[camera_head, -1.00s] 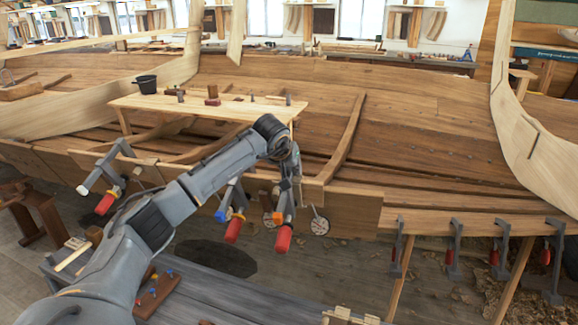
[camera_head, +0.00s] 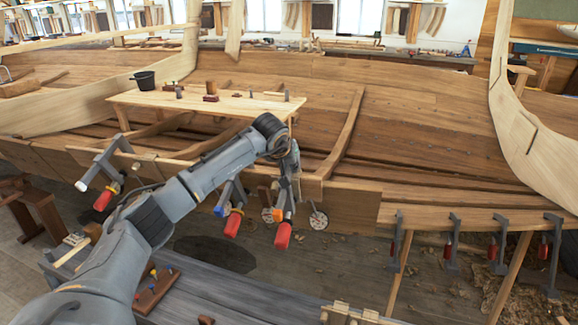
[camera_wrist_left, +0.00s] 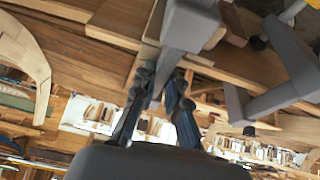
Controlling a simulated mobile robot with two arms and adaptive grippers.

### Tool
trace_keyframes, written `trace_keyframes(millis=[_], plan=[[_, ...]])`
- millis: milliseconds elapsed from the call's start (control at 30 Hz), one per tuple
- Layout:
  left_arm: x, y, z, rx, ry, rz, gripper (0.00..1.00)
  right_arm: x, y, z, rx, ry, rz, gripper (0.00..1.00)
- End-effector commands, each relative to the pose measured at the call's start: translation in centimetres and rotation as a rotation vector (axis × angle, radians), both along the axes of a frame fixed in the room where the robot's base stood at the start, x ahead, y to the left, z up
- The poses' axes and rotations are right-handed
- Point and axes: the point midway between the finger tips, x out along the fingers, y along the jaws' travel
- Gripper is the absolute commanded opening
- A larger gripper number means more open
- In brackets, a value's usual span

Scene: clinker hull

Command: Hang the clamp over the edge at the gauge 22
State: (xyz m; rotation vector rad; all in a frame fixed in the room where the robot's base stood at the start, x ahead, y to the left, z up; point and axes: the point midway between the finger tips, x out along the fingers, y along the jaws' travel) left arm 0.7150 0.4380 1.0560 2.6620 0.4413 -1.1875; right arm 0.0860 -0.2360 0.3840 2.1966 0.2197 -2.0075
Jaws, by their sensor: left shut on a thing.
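My left gripper (camera_head: 285,183) points down at the hull's near plank edge (camera_head: 352,187). It is shut on a grey bar clamp (camera_head: 289,203) with a red handle below. In the left wrist view the fingers (camera_wrist_left: 157,105) close around this clamp's grey bar (camera_wrist_left: 187,25). I cannot tell whether the clamp's jaw rests over the edge. My right gripper is out of view.
Another clamp (camera_head: 233,222) hangs close on the left, and one (camera_head: 103,200) sits farther left. Several clamps (camera_head: 449,245) hang along the right plank. A plank table (camera_head: 150,98) with small tools stands inside the hull. A grey bench (camera_head: 235,295) lies in front.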

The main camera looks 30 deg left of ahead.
Motion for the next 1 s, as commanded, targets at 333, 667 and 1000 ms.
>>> trace_keyframes(millis=[333,667,1000], plan=[[0.2,0.07,-0.07,-0.001,-0.006,0.0,0.0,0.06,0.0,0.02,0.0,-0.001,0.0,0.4],[-0.05,0.0,-0.27,0.0,-0.003,0.001,0.0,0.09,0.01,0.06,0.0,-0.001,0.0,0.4],[-0.09,-0.02,-0.43,0.001,0.0,0.001,0.39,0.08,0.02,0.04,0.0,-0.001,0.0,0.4]])
